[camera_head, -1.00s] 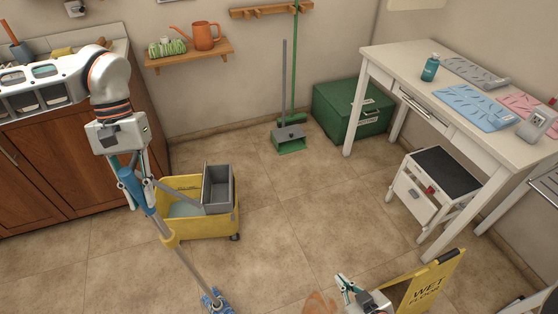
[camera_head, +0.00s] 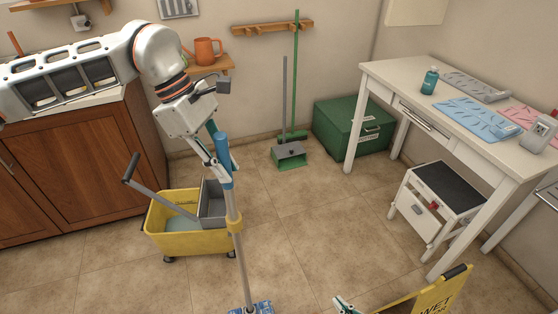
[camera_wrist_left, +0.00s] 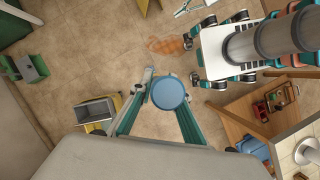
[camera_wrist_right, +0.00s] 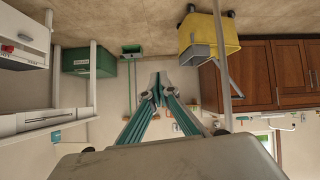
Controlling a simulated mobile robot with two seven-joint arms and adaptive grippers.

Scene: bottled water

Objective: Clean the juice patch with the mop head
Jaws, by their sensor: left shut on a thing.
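My left gripper (camera_head: 221,172) is shut on the blue grip of the mop handle (camera_head: 225,160). The round blue handle end (camera_wrist_left: 170,92) shows between its fingers in the left wrist view. The pole runs down, slightly tilted, to the blue-and-white mop head (camera_head: 250,308) at the bottom edge of the head view. Whether it touches the floor is unclear.
A yellow mop bucket (camera_head: 190,243) with a grey wringer stands left of the pole. A yellow wet-floor sign (camera_head: 425,298) stands at lower right. A white table (camera_head: 400,70), step stool (camera_head: 437,195) and green box (camera_head: 352,128) are at right. The middle floor is clear.

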